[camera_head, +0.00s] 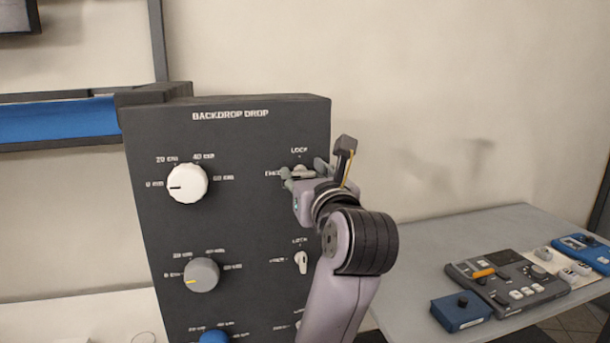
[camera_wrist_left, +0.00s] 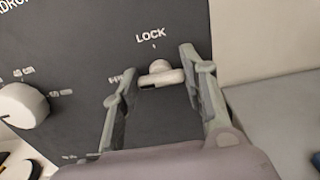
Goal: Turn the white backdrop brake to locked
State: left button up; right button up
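The white backdrop brake (camera_wrist_left: 163,76) is a small white lever on the dark "BACKDROP DROP" panel (camera_head: 230,140), in its top row. In the left wrist view it lies roughly level, under the word LOCK, with a partly covered label to its left. My left gripper (camera_wrist_left: 158,68) is open, with one finger to each side of the brake; I see gaps between fingers and brake. In the head view the left gripper (camera_head: 303,173) is at the panel and hides most of the brake. My right gripper is not in view.
The white dial (camera_head: 187,183) is left of the brake. Below are a grey dial (camera_head: 202,275), a blue dial (camera_head: 214,337) and another small lever (camera_head: 301,262). A grey table (camera_head: 450,232) at right carries control boxes (camera_head: 508,282).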

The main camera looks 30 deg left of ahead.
pick_arm(q)
jog(key=c, duration=0.5)
jog(key=shift+c, duration=0.3)
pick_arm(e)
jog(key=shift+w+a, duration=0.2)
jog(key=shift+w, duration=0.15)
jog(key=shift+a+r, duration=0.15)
pick_arm(q)
jog(key=m+p, duration=0.2)
jog(key=m, duration=0.1)
jog(key=shift+d+r+m, duration=0.1)
jog(key=shift+r+m, duration=0.05)
jog(key=shift+m, duration=0.25)
jog(key=m+p, duration=0.2)
jog(key=shift+w+m, duration=0.1)
jog(key=shift+m, duration=0.3)
jog(key=m+p, duration=0.6)
jog(key=m, duration=0.1)
jog(key=m+p, duration=0.1)
jog(key=shift+f+m, duration=0.25)
jog(key=shift+m, duration=0.15)
jog(key=shift+f+m, duration=0.15)
jog(key=shift+m, duration=1.15)
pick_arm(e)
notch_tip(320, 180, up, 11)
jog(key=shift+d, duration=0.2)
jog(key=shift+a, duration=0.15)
